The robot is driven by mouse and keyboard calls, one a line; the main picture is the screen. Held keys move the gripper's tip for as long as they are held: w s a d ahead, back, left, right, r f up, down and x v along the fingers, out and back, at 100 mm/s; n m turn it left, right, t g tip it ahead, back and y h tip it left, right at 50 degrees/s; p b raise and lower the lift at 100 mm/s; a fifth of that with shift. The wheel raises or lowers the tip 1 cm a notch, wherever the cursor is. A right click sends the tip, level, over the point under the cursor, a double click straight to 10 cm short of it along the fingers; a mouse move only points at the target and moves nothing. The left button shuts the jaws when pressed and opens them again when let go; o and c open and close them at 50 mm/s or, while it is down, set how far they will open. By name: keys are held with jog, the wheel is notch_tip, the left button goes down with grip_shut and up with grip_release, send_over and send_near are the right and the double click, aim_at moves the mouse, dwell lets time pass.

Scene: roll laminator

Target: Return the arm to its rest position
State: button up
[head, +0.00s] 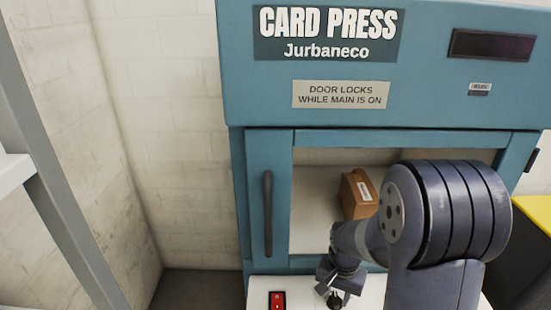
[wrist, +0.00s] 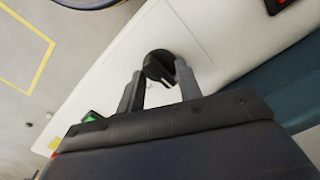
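My gripper (head: 338,284) points down at the white front panel of the teal card press (head: 420,95), with my arm bent in front of the machine. In the wrist view my gripper (wrist: 160,78) has its two fingers apart. A black round knob (wrist: 158,64) shows between and just beyond the fingertips. I cannot tell whether the fingers touch it. The knob (head: 334,300) also shows just below the gripper in the head view.
The press door with its dark handle (head: 268,214) looks shut; a brown box (head: 357,195) shows behind its window. A red switch (head: 277,300) is on the panel, left of my gripper. A green button (wrist: 90,117) shows in the wrist view. A grey post (head: 60,165) stands at left.

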jog(key=m, duration=0.5)
dwell(0.5)
